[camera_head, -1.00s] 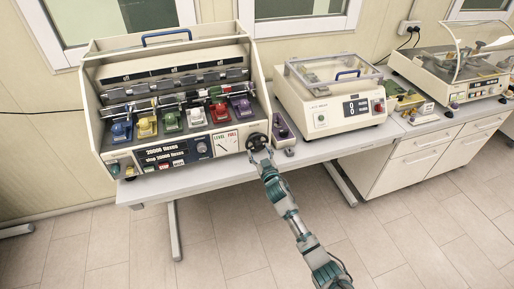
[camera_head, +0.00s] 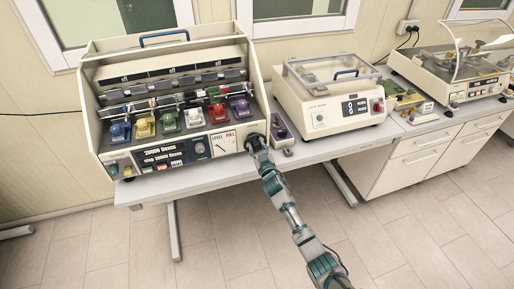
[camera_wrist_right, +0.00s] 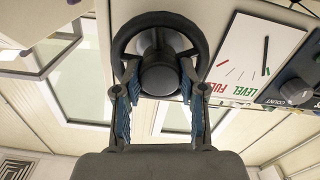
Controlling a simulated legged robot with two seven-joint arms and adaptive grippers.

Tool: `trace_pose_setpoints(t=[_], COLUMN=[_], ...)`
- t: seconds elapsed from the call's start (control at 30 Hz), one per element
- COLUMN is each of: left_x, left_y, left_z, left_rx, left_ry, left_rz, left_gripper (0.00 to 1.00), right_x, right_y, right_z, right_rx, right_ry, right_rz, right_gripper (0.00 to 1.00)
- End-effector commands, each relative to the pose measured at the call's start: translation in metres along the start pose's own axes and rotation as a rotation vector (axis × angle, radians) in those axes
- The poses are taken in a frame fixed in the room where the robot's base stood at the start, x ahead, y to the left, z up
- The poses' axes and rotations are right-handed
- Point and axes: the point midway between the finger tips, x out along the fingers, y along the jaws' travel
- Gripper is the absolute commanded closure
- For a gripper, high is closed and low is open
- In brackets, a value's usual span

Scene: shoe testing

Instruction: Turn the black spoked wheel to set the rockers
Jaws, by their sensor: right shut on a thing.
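The black spoked wheel (camera_head: 250,139) is at the lower right of the front of the large cream machine (camera_head: 95,116). My right gripper (camera_head: 257,146) is at the wheel and covers much of it in the head view. In the right wrist view, the wheel (camera_wrist_right: 159,17) shows a black rim and a round dark hub. The fingers of my right gripper (camera_wrist_right: 160,90) are shut on the wheel, one on each side of the hub. Coloured pieces on the rockers (camera_head: 169,123) stand in a row inside the machine. My left gripper is not in view.
A white gauge marked LEVEL and FULL (camera_head: 223,142) is left of the wheel. A purple shoe piece (camera_head: 281,131) stands just right of the machine. A second cream machine (camera_head: 322,103) stands farther right. The floor in front of the table is clear.

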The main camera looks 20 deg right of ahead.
Motion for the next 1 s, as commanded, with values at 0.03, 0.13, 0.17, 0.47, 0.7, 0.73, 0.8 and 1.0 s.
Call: trace_pose_setpoints(t=[0.03,0.13,0.17,0.47,0.7,0.73,0.8,1.0], left_x=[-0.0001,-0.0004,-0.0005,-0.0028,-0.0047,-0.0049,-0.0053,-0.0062], left_y=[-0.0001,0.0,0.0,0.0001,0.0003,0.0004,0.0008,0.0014], left_z=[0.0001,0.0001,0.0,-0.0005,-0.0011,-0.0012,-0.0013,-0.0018], left_rx=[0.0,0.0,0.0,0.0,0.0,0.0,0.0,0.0], left_ry=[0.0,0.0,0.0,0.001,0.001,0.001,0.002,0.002], left_rz=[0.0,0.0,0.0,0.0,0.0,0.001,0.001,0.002], left_gripper=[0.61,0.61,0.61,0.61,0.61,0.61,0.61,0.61], right_x=[0.0006,0.0007,0.0008,0.001,0.0012,0.0012,0.0012,0.0013], right_y=[-0.0016,-0.0015,-0.0014,-0.0012,-0.0022,-0.0023,-0.0026,-0.0031], right_z=[-0.003,-0.0032,-0.0033,-0.0039,-0.004,-0.004,-0.0039,-0.0033], right_rx=[-0.003,-0.019,-0.027,-0.202,-0.416,-0.444,-0.505,-0.663], right_ry=[0.006,0.006,0.006,0.007,0.007,0.007,0.008,0.008], right_rz=[-0.003,-0.003,-0.002,-0.001,0.0,0.0,0.0,0.001], right_gripper=[0.94,0.94,0.94,0.94,0.94,0.94,0.94,0.94])
